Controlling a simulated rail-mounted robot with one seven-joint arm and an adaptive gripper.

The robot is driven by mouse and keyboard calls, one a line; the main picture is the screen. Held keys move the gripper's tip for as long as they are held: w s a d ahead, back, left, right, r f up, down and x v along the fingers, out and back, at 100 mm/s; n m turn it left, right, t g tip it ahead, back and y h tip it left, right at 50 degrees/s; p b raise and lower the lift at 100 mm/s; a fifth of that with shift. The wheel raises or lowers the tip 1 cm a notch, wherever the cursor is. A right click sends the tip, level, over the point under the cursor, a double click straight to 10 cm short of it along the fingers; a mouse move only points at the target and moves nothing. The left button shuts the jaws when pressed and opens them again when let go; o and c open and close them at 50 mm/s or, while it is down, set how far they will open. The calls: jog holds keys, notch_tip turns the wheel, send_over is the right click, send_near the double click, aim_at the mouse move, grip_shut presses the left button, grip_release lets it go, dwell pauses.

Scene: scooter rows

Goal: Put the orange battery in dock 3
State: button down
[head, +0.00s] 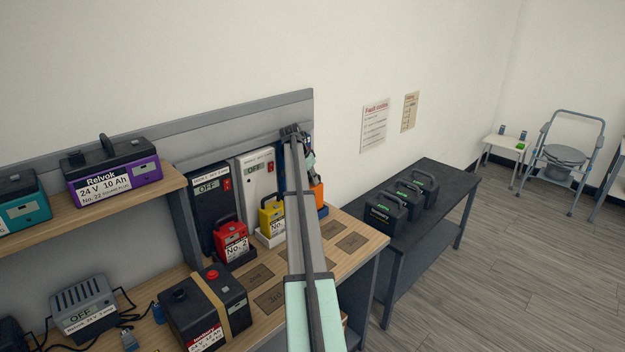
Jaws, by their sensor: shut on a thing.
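The orange battery (318,193) shows only as a strip to the right of my arm; the rest is hidden. My gripper (311,168) is small and partly hidden at the arm's far end. It is shut on the orange battery from above. A blue dock (323,211) shows a sliver of its base just under the battery, behind my arm. I cannot read its number or tell whether the battery is seated or slightly above it.
A red battery (232,243) stands at the black charger (205,205), and a yellow battery (272,219) at the white one. A black strapped battery (205,308) stands in front. A dark side table (440,183) holds several black batteries. Flat mats (351,241) lie on the bench's right part.

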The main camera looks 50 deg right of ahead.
jog(key=shift+f, duration=0.55)
dwell(0.4)
jog(key=c, duration=1.1)
grip_release()
jog(key=shift+f+b, duration=0.15)
jog(key=shift+b, duration=0.15)
jog(key=p+v, duration=0.3)
jog(key=v, duration=1.8)
jog(key=shift+a+p, duration=0.15)
jog(key=shift+p, duration=0.15)
jog(key=shift+s, duration=0.1)
jog(key=s+a+r+p, duration=0.1)
jog(key=s+r+p, duration=0.5)
jog(key=r, duration=0.7)
jog(key=shift+s, duration=0.95)
